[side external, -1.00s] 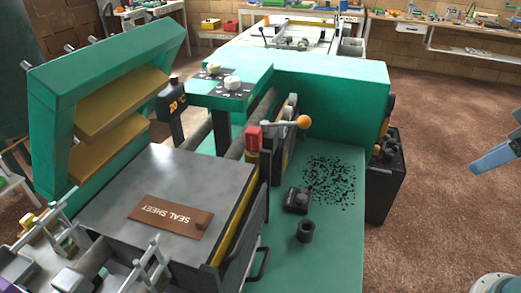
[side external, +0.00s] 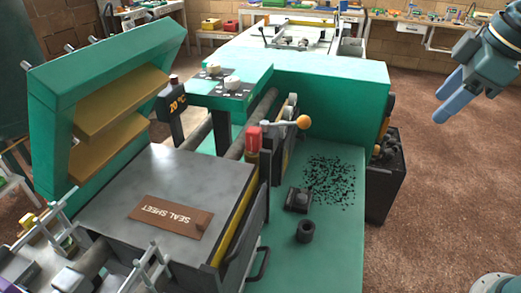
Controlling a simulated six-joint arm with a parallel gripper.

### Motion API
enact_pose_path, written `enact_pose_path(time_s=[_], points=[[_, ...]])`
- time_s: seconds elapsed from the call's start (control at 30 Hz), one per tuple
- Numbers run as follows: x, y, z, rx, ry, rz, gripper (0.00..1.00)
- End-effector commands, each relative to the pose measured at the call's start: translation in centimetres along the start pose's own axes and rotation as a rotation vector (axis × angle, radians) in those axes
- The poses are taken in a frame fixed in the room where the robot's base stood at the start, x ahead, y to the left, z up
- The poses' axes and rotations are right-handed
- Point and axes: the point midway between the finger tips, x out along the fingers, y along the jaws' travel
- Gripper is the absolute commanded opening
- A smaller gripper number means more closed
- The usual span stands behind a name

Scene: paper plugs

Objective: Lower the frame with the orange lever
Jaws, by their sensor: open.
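The lever with the orange ball knob (side external: 303,122) sticks out to the right from the side of the green machine, beside a red-topped post (side external: 253,139). The green frame (side external: 50,110) with tan inner pads (side external: 110,105) stands raised and tilted at the left, above the grey plate (side external: 165,180). A brown seal sheet (side external: 170,215) lies flat on that plate. My gripper (side external: 447,103) is at the upper right, blue-fingered, open and empty. It is well to the right of the lever and apart from everything.
Black bits (side external: 335,182), a small black block (side external: 299,199) and a black ring (side external: 305,232) lie on the green bed. A black bin (side external: 385,180) stands right of it.

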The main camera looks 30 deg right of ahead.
Motion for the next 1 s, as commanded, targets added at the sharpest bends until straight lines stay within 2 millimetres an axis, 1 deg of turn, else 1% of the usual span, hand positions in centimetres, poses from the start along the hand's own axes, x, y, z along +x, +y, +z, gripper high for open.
enact_pose_path(time_s=[0.03, 0.17, 0.37, 0.57, 0.7, 0.8, 0.9, 1.0], points=[[0.2, 0.4, -1.3, -0.055, -0.008, -0.008, 0.50], [0.6, 1.3, -4.3, -0.206, -0.025, -0.029, 0.50], [1.9, 2.4, -8.8, -0.441, -0.047, -0.065, 0.50], [3.9, 3.0, -13.1, -0.673, -0.062, -0.105, 0.50], [5.6, 3.1, -16.0, -0.837, -0.069, -0.136, 0.50], [6.9, 3.1, -17.9, -0.947, -0.071, -0.157, 0.50], [8.1, 3.0, -19.3, -1.041, -0.072, -0.176, 0.50], [9.0, 2.9, -20.4, -1.109, -0.071, -0.190, 0.50]])
